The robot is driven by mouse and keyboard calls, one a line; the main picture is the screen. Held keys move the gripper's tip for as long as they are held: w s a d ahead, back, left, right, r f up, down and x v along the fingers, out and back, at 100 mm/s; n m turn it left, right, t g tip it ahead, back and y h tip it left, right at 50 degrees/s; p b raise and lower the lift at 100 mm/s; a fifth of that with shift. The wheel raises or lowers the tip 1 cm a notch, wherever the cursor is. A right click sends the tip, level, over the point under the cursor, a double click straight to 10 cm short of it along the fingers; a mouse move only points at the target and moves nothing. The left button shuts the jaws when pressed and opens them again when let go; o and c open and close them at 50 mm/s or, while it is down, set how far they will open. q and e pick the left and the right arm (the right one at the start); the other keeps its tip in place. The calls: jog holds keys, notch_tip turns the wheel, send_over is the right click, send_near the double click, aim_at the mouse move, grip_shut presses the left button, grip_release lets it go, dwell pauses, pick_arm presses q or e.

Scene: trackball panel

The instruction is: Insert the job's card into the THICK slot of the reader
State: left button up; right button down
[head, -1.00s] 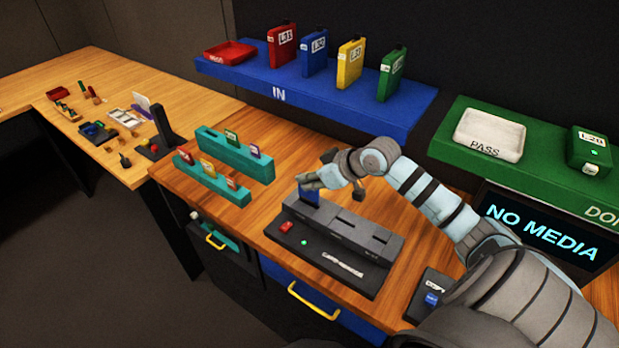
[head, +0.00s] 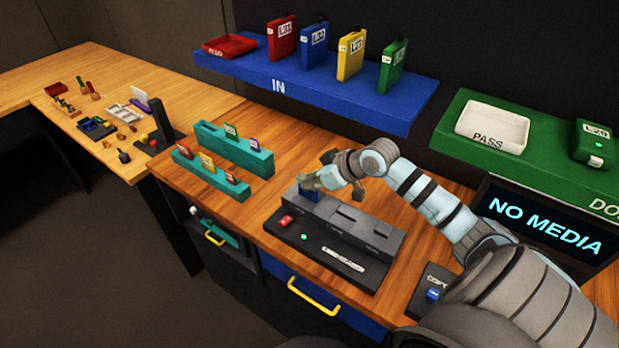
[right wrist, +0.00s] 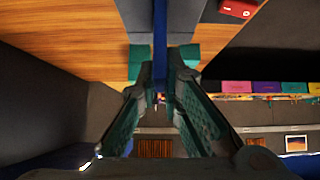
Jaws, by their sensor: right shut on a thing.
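The reader (head: 335,240) is a dark base with a grey block behind it, standing on the wooden bench. The block has slots along its top; their labels are too small to read. My right gripper (head: 313,184) is shut on a blue card (head: 309,195) at the block's left end. The card's lower part is hidden in or behind the block there. In the right wrist view, the blue card (right wrist: 160,40) stands edge-on between grey parts of the reader, beyond the two fingers (right wrist: 162,88). My left gripper is not in view.
Teal racks (head: 235,148) with small cards stand left of the reader. A blue IN shelf (head: 350,100) with several coloured cases is behind. A green shelf (head: 470,125) and a NO MEDIA screen (head: 545,228) are at the right. A yellow drawer handle (head: 313,298) is in front.

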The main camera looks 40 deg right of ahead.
aim_at(299, 191)
jog(key=shift+f+b, duration=0.95)
jog(key=shift+f, duration=0.65)
jog(key=c, duration=1.7)
grip_release()
jog(key=shift+o, duration=0.2)
jog(key=v, duration=0.7)
jog(key=shift+d+f, duration=0.1)
jog(key=shift+d, duration=0.2)
jog(key=shift+s+a+r, duration=0.2)
jog(key=shift+s+r, duration=0.05)
jog(key=shift+r, duration=0.05)
jog(key=shift+w+a, duration=0.1)
